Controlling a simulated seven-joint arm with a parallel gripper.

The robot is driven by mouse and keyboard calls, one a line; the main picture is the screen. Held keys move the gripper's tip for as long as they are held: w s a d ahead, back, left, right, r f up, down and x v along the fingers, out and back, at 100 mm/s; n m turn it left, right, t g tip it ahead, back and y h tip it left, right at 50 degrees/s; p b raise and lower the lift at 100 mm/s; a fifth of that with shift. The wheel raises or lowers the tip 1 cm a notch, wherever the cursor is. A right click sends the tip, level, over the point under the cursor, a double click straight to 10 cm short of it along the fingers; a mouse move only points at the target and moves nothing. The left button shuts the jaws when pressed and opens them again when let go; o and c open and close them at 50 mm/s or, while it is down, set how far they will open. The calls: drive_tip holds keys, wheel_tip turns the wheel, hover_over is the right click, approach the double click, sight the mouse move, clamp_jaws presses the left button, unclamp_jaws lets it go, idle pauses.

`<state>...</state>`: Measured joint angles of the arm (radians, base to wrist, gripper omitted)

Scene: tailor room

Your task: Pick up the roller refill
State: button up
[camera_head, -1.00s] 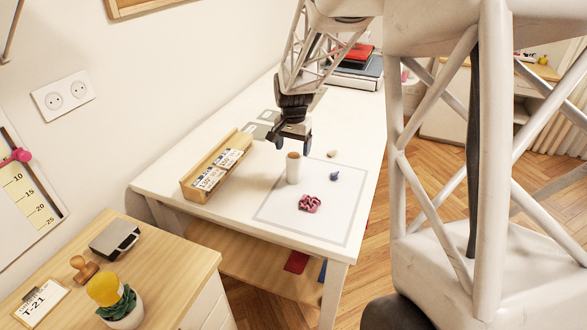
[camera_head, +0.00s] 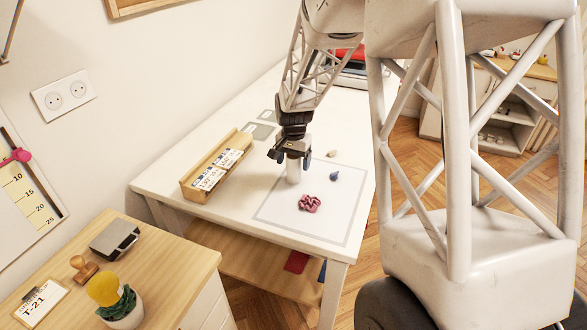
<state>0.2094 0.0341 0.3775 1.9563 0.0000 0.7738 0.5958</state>
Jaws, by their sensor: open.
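The roller refill, a white upright cylinder (camera_head: 293,172), stands on the white table (camera_head: 240,222) at the left edge of the grey-outlined square. My gripper (camera_head: 290,157) points down over it, with its dark fingers apart on either side of the cylinder's upper part. The cylinder's top is hidden by my gripper. I cannot tell whether the fingers touch it.
A pink-red curled item (camera_head: 310,203), a blue small item (camera_head: 335,176) and a beige small piece (camera_head: 332,153) lie close by on the right. A wooden box with labelled packs (camera_head: 208,195) stands to the left.

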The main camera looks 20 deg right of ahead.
drive_tip(key=shift+f, duration=0.7)
drive_tip(key=c, duration=1)
drive_tip(key=shift+r, duration=0.7)
wheel_tip(320, 180, up, 2)
drive_tip(key=shift+r, duration=0.1)
drive_tip(key=s+a, duration=0.1)
drive_tip(key=s, duration=0.4)
drive_tip(key=s+a+r, duration=0.1)
drive_tip(key=s, duration=0.4)
drive_tip(key=s+a, duration=0.1)
drive_tip(key=s, duration=0.4)
drive_tip(key=shift+s+a+r, duration=0.15)
drive_tip(key=shift+s+r, duration=0.05)
drive_tip(key=shift+s, duration=0.15)
